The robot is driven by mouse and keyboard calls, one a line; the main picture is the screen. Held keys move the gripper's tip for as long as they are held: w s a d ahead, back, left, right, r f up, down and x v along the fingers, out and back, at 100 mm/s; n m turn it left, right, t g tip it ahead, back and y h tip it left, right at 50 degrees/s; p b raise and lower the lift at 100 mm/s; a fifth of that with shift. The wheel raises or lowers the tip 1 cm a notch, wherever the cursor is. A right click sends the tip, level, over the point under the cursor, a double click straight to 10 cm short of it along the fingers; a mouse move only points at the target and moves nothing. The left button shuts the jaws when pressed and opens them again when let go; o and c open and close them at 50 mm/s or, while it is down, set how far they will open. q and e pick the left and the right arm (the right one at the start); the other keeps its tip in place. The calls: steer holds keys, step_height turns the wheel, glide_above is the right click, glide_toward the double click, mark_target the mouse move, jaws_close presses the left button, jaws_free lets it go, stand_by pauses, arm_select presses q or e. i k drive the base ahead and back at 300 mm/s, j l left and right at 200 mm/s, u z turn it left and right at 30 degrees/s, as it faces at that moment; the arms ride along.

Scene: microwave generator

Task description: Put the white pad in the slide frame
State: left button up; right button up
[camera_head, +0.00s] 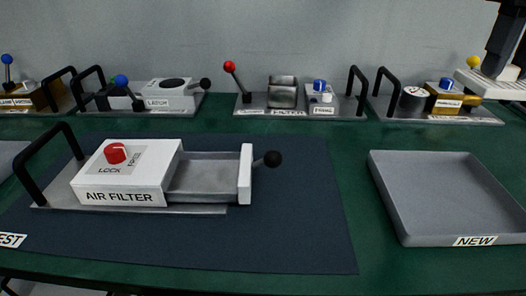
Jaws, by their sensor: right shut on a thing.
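The slide frame (207,177) is a grey, shallow drawer. It is pulled out to the right of the white AIR FILTER housing (125,172) and looks empty. Its white end plate (245,174) carries a black ball knob (272,159). My right gripper (502,68) is at the top right corner, high and well to the right of the slide frame. It is shut on the white pad (482,84), a flat, pale slab partly cut off by the picture's edge. My left gripper is not in view.
A red LOCK knob (115,153) sits on the housing. A grey tray marked NEW (445,195) stands at the right and is empty. Several device modules with black handles, such as the one with the red lever (230,67), line the back. The dark mat (300,220) has free room.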

mark_target(205, 179)
steer(key=j+u, duration=0.1)
steer(key=j, duration=0.4)
steer(key=i+j+u, duration=0.15)
steer(key=j, duration=0.35)
steer(key=i+j+u, duration=0.1)
steer(key=j, duration=0.4)
